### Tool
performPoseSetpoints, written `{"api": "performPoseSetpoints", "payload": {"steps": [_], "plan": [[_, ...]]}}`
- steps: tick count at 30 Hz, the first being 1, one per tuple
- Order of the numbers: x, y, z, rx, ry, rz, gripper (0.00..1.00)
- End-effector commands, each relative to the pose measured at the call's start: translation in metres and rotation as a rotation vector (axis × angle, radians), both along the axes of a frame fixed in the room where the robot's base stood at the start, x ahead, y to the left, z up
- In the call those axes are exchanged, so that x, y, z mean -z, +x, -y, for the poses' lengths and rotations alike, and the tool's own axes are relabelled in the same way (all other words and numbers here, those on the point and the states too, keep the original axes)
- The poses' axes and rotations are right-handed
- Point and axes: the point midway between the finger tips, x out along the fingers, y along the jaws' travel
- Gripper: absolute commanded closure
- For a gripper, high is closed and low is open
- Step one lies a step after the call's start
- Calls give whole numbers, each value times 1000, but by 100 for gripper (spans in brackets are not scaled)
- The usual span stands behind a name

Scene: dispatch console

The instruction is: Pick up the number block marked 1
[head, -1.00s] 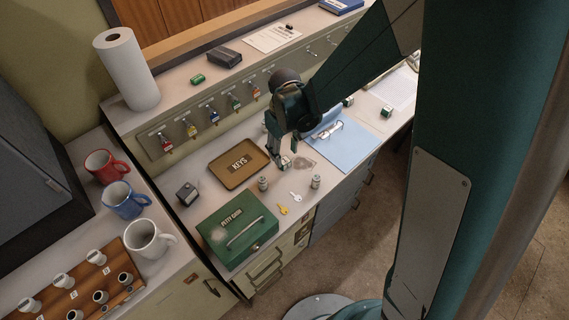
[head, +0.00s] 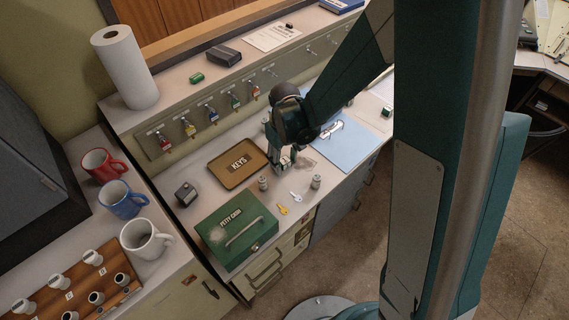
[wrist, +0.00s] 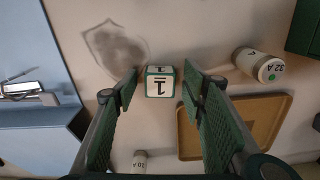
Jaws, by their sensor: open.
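The number block marked 1 (wrist: 159,82) is a small white cube with green edges, sitting on the desk top. In the wrist view it lies between and just beyond the fingertips of my gripper (wrist: 160,88), which is open with a finger on each side of it. In the head view my gripper (head: 285,168) points down at the desk, right of the keys tray, and the block is mostly hidden there by the fingers.
A blue binder (head: 345,150) lies to the right.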

Motion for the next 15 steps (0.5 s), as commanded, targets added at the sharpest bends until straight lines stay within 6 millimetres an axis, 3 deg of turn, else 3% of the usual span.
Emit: {"api": "performPoseSetpoints", "payload": {"steps": [15], "plan": [[0,0,0,0,0,0,60]]}}
